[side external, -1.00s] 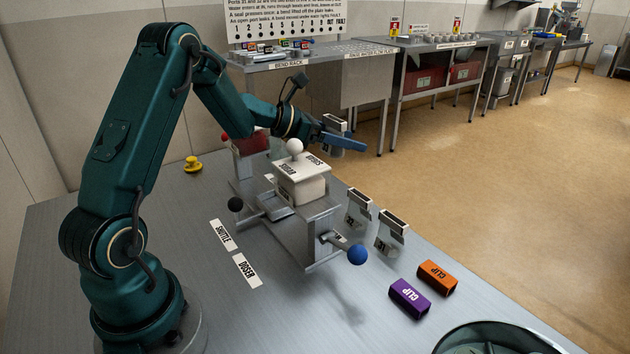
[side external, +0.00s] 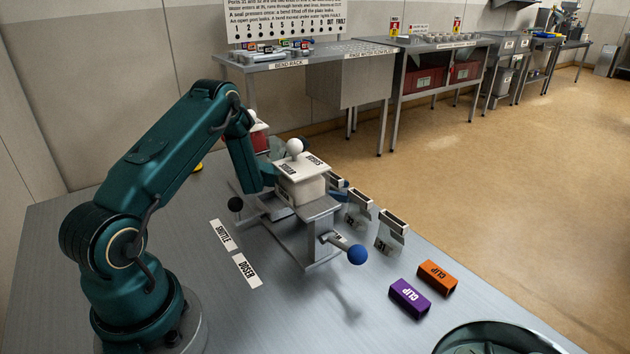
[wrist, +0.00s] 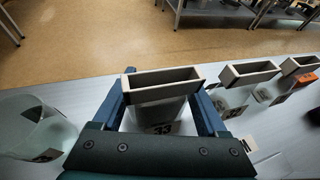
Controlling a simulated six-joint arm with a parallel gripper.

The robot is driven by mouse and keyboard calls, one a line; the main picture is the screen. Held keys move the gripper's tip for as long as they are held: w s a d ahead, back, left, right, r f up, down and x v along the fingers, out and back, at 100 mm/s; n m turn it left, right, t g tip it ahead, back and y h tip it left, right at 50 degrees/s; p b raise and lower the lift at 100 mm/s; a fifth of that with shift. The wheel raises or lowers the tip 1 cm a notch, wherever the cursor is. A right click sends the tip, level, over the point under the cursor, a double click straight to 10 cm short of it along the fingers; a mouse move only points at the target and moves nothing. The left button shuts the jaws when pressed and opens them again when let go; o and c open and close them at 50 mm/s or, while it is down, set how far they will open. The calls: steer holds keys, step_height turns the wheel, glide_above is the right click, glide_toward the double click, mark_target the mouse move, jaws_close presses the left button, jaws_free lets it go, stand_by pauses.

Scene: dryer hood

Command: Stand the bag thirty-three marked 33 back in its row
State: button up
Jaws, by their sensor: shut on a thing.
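Bag thirty-three (wrist: 163,83) is a clear pouch with a grey rectangular top frame and a label reading 33. In the wrist view it stands upright between the blue fingers of my gripper (wrist: 163,105), which is shut on it. In the side view the bag (side external: 336,181) is low behind the doser block, mostly hidden, with a bit of blue finger beside it. It lines up with two similar bags, the nearer (side external: 392,230) and the middle one (side external: 358,207). I cannot tell whether its base touches the table.
The doser block (side external: 302,187) with a white knob stands between my arm and the bags; a blue-ball lever (side external: 357,254) sticks out in front. Purple (side external: 409,297) and orange (side external: 436,277) clips lie nearby. A clear round vessel (wrist: 35,125) is left of my gripper.

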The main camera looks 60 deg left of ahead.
steer(key=shift+f, duration=0.1)
steer(key=o, duration=1.2)
steer(key=shift+s+a+r, duration=0.1)
steer(key=shift+s+r, duration=0.05)
steer(key=shift+r, duration=0.1)
steer(key=v, duration=1.1)
steer(key=shift+s+r, duration=0.1)
steer(key=shift+s, duration=0.25)
